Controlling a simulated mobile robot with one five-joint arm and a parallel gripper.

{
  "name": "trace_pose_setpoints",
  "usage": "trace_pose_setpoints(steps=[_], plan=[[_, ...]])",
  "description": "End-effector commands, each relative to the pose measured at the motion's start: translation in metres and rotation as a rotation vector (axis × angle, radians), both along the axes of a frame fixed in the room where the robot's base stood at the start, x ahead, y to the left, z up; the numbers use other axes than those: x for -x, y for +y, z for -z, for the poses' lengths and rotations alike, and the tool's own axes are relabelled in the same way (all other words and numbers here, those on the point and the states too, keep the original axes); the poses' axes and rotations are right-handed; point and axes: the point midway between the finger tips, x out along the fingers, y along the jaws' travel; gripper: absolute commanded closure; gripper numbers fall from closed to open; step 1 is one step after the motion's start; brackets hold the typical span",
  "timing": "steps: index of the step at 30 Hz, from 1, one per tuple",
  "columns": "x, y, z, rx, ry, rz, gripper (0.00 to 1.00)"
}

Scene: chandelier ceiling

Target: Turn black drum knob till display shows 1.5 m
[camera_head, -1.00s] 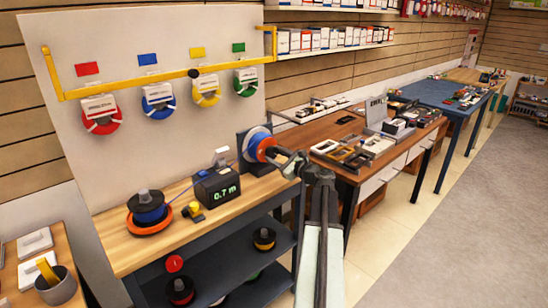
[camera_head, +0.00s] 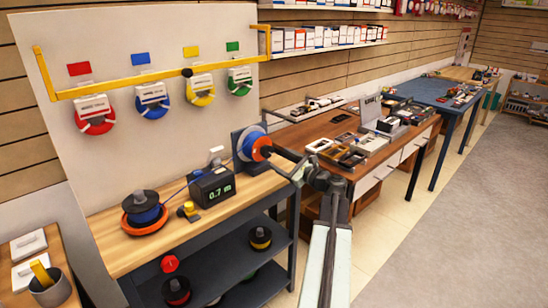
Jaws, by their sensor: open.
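The winding drum (camera_head: 249,143), blue with an orange-red face, stands upright on a dark bracket at the right end of the wooden bench. A dark part juts right from its face; I cannot tell the black knob from my gripper's fingers there. The black meter box (camera_head: 212,187) beside the drum has a green display (camera_head: 219,192) reading 0.7 m. A blue cable runs from the blue spool (camera_head: 146,213) at the left toward the meter and drum. My gripper (camera_head: 298,168) is open, close to the right of the drum face; contact is unclear.
The bench (camera_head: 110,245) has lower shelves with several spools. A brown table (camera_head: 310,132) with boxes and trays stands behind and right of my arm. A yellow rail (camera_head: 130,90) with coloured reels hangs on the back panel. The floor at right is clear.

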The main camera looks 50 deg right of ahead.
Motion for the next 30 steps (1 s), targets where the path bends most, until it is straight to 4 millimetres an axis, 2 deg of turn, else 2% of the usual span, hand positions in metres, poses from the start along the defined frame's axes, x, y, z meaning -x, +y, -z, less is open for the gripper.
trace_pose_setpoints(steps=[3, 12, 15, 17, 20, 30], plan=[[0.0101, 0.0017, -0.0001, 0.0, 0.0, -0.001, 0.33], [0.011, 0.0012, 0.0, 0.006, 0.0, -0.001, 0.33], [0.0109, 0.0012, 0.0, 0.105, 0.007, -0.001, 0.33], [0.011, 0.001, 0.0, 0.243, 0.018, -0.001, 0.33], [0.0112, 0.0013, 0.0, 0.581, 0.043, 0.001, 0.33], [0.0127, 0.0017, -0.0021, 1.838, 0.141, 0.005, 0.33]])
